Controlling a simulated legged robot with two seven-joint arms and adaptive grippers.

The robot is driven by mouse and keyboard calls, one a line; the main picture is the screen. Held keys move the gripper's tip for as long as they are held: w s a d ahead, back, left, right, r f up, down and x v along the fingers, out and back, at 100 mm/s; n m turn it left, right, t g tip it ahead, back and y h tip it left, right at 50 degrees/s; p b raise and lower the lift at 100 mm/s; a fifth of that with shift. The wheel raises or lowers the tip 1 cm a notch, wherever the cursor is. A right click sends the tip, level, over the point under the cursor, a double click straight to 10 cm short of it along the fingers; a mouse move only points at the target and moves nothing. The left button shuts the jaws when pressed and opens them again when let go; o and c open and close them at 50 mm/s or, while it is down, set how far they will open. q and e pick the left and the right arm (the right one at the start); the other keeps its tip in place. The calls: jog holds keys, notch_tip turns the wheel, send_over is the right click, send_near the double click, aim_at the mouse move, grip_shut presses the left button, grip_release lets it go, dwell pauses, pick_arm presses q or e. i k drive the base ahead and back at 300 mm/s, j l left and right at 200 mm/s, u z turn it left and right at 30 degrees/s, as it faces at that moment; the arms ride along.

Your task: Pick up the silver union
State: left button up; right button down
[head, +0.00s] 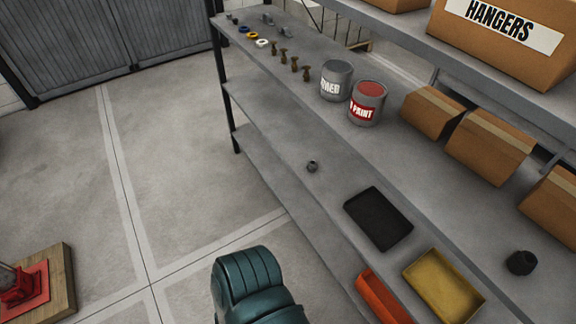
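A small grey metallic fitting (312,167) sits alone on the shelf top, left of the black tray. It may be the silver union, but it is too small to be sure. Neither of my grippers shows in the head view.
A teal ribbed body (250,285) stands at the bottom.

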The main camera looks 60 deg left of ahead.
aim_at(312, 166)
jog(key=u, duration=1.9)
